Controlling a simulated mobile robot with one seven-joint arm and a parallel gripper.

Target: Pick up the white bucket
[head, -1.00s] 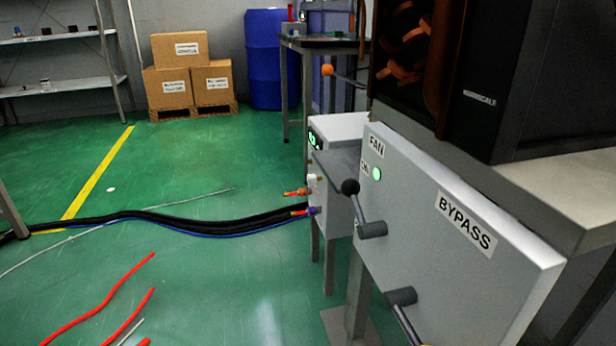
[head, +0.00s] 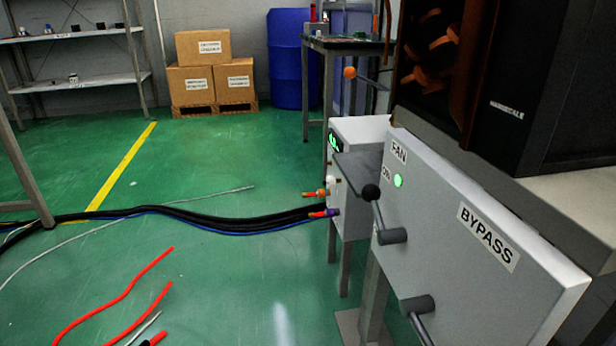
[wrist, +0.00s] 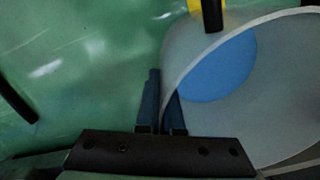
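The white bucket (wrist: 275,75) shows only in the wrist view, at the right, as a pale, open, rounded wall with a curved rim. A blue area (wrist: 215,68) shows within its outline. My gripper (wrist: 162,100) is at the bucket's left edge. Its two dark blue fingers are close together, with the bucket's wall between them, one finger on each side. The gripper looks shut on this wall. The lower part of the bucket is cut off by the picture's edge. Neither bucket nor gripper shows in the head view.
The grey bypass panel (head: 450,235) with levers stands close at the right. Black cables (head: 230,222) and red tubes (head: 125,292) lie on the green floor. Boxes (head: 205,83) and a blue barrel (head: 290,60) stand at the back.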

